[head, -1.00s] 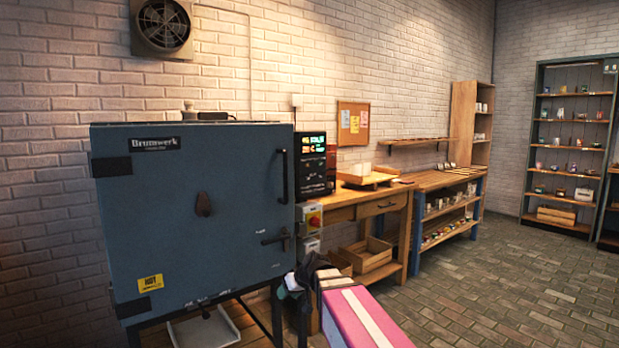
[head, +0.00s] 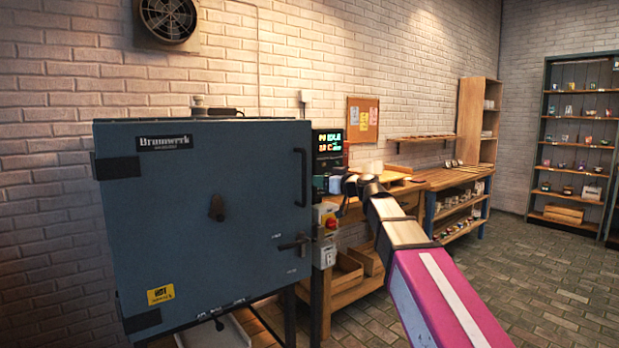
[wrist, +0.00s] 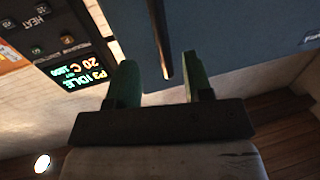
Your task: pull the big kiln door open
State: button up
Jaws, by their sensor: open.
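The big kiln's blue-grey door (head: 215,270) fills the left of the head view and looks shut. Its dark vertical bar handle (head: 302,178) is near the door's right edge, with a lever latch (head: 292,245) below it. My gripper (head: 343,188) is raised to the right of the handle, its fingers small and hard to make out there. In the wrist view my gripper (wrist: 160,62) is open with two green fingers. The bar handle (wrist: 160,35) lies between the finger lines in the picture; I cannot tell whether it is between the tips in depth. Nothing is held.
The control box (head: 328,150) with a lit display stands just behind my gripper; in the wrist view the display (wrist: 72,72) reads idle, 20 C. A wooden workbench (head: 405,187) runs along the wall. The brick floor (head: 560,290) at right is clear.

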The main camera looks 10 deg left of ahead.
aim_at(300, 176)
jog(key=x, duration=1)
jog(key=shift+w+a+f, duration=0.15)
jog(key=shift+a, duration=0.1)
